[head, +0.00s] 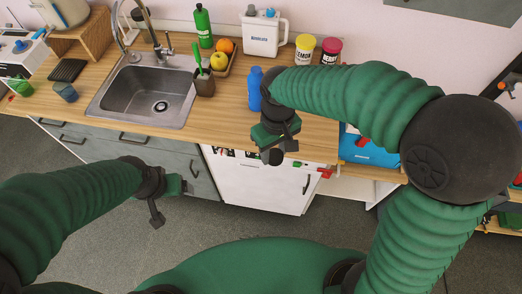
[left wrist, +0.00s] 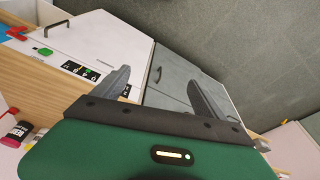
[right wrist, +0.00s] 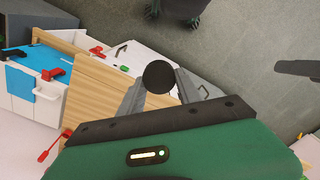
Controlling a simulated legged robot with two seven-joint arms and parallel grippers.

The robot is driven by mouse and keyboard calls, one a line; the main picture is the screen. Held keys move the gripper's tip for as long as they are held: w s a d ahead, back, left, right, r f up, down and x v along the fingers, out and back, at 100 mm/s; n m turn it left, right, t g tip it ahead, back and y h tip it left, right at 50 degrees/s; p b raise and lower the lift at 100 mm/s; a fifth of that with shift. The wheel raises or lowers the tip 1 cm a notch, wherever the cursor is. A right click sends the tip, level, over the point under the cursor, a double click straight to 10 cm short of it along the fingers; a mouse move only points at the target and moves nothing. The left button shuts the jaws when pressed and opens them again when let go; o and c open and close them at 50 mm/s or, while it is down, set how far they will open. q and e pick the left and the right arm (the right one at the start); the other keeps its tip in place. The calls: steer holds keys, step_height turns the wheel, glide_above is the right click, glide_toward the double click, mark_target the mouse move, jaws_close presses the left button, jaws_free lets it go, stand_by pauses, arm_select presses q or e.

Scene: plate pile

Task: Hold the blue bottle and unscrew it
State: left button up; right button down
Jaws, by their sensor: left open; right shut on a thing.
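The blue bottle (head: 255,90) stands upright on the wooden counter, right of the sink, partly hidden by my right arm. My right gripper (head: 276,152) is in front of the bottle, over the counter's front edge. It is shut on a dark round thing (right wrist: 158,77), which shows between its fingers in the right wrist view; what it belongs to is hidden. My left gripper (head: 170,202) is low in front of the grey cabinets, apart from the bottle. It is open and empty, its fingers spread in the left wrist view (left wrist: 160,95).
The sink (head: 150,95) is in the counter's middle. A dark cup with a green brush (head: 204,82), a fruit tray (head: 222,62), a green bottle (head: 203,25), a white jug (head: 265,35) and yellow (head: 304,48) and red (head: 329,50) jars stand nearby. A blue box (head: 368,150) is at right.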

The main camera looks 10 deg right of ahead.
steer(key=shift+w+r, duration=0.15)
arm_select(q)
steer(key=shift+w+a+f, duration=0.1)
steer(key=shift+w, duration=0.15)
steer(key=shift+c, duration=1.6)
steer(key=w+d+r+n+g+h, duration=0.1)
steer(key=w+d+r+n+h, duration=0.3)
steer(key=w+n+h, duration=0.4)
steer(key=w+d+r+n+g+h, duration=0.1)
steer(key=w+d+r+n+h, duration=0.35)
steer(key=n, duration=0.65)
steer(key=d+f+h, duration=0.1)
steer(key=d+f, duration=0.3)
steer(key=d, duration=0.6)
steer(key=shift+s+d, duration=0.15)
steer(key=shift+d, duration=0.05)
arm_select(e)
steer(key=w+a+m, duration=0.4)
steer(key=w+a, duration=0.3)
steer(key=a, duration=0.1)
steer(key=shift+w+a+m, duration=0.2)
steer(key=shift+a+m, duration=0.15)
steer(key=shift+m, duration=0.05)
